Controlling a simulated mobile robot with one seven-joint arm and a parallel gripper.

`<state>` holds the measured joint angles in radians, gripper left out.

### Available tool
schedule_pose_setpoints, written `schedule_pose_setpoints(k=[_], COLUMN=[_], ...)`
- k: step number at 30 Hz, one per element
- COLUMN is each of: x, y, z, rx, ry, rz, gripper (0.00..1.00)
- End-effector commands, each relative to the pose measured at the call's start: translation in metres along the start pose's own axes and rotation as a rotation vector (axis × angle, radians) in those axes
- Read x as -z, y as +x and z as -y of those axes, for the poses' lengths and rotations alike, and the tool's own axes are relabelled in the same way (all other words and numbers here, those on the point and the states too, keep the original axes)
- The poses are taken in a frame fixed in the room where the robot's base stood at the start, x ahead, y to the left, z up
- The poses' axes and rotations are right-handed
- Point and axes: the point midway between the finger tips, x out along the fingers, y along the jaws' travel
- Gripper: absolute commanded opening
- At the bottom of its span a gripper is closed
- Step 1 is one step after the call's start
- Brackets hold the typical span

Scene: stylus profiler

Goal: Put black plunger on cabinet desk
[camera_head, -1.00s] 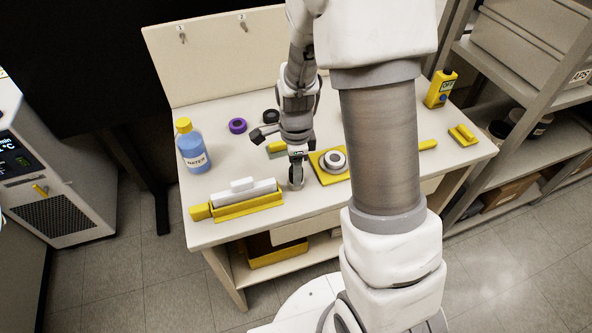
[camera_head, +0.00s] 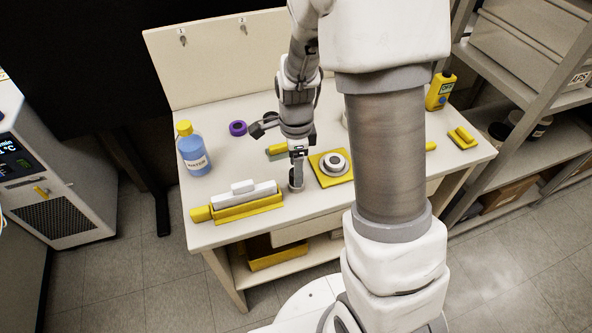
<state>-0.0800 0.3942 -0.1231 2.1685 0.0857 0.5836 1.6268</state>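The cabinet desk (camera_head: 345,202) is a cream worktop with an upright back panel. My gripper (camera_head: 297,182) points down over its middle, close to the surface, just left of a yellow square plate (camera_head: 345,178). A grey piece shows at the gripper's tip; I cannot tell whether it is a finger or a held thing. I cannot pick out the black plunger with certainty. My arm hides part of the desk.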

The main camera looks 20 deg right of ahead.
Motion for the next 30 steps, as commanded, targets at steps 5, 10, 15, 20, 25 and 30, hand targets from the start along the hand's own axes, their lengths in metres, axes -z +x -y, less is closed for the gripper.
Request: schedule_pose_setpoints(k=[5,10,15,20,25,30], x=[-0.001,0.000,0.000,0.000,0.000,0.002], y=[-0.045,-0.076,-0.094,-0.110,-0.150,-0.191], z=[0.001,0.001,0.000,-0.004,-0.025,-0.057], rx=[0.006,0.005,0.002,0.024,0.107,0.216], ry=[0.000,-0.001,-0.001,-0.068,-0.337,-0.693], rz=[0.001,0.001,0.000,0.010,0.025,-0.002], gripper=[0.71,0.71,0.71,0.71,0.71,0.71])
